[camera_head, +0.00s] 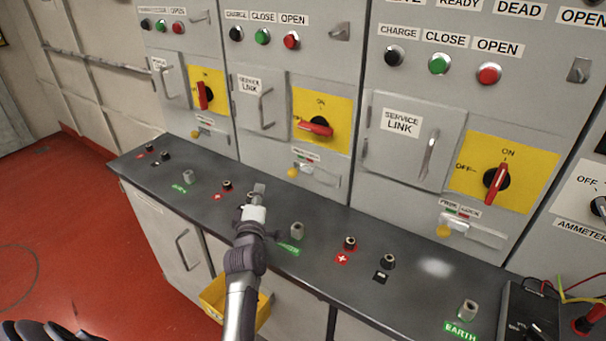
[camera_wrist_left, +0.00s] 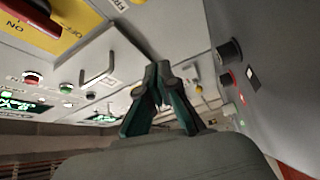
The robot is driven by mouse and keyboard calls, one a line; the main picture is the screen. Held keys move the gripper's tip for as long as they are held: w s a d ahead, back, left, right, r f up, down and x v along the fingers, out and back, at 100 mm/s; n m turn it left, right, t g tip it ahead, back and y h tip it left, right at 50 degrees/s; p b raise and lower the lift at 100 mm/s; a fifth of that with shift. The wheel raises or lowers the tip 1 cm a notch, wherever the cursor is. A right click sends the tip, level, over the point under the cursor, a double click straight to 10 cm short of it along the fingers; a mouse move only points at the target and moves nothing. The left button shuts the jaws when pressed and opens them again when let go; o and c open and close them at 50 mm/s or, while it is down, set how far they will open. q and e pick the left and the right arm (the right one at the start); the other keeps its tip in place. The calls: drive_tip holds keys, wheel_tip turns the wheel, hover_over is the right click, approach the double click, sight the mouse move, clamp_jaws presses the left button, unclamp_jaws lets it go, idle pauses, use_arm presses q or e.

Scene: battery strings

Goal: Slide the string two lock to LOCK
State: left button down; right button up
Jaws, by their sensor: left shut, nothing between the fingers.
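The string two lock is the small slide on the middle cabinet, under its yellow switch plate. Its yellow knob (camera_head: 292,172) sits at the left end of a pale slide plate (camera_head: 318,174), below a small red and green label (camera_head: 306,155). The red switch handle (camera_head: 315,127) above it lies nearly level. My left gripper (camera_head: 259,190) is over the dark counter, lower left of the knob and apart from it. Its fingers (camera_wrist_left: 163,72) are shut and empty in the left wrist view. A yellow knob (camera_wrist_left: 199,89) shows beyond them there; I cannot tell which lock it belongs to. My right gripper is not in view.
The dark counter (camera_head: 215,211) carries several upright terminals, including one at the green label (camera_head: 297,230) right of my gripper. Service link door handles (camera_head: 266,108) stick out above. The right cabinet has its own yellow lock knob (camera_head: 443,231). A meter (camera_head: 528,310) stands at the right.

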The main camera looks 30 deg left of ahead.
sight(295, 171)
use_arm(q)
drive_tip(key=shift+w+d+h, duration=0.3)
drive_tip(key=shift+w+d, duration=0.05)
drive_tip(key=shift+d, duration=0.4)
drive_tip(key=shift+w+a, duration=0.1)
drive_tip(key=shift+a, duration=0.05)
drive_tip(key=shift+w+a+b, duration=0.1)
drive_tip(key=shift+w+b, duration=0.15)
drive_tip(key=shift+b, duration=0.05)
drive_tip(key=b+x, duration=0.2)
drive_tip(key=x, duration=0.1)
drive_tip(key=b+x, duration=0.2)
drive_tip(key=x, duration=0.1)
drive_tip(key=b+x, duration=0.1)
drive_tip(key=x, duration=0.2)
drive_tip(key=shift+w+f+b, duration=0.2)
drive_tip(key=shift+w+b, duration=0.15)
drive_tip(key=shift+b, duration=0.05)
drive_tip(key=d, duration=0.2)
drive_tip(key=shift+d+f, duration=0.15)
drive_tip(key=shift+d, duration=0.8)
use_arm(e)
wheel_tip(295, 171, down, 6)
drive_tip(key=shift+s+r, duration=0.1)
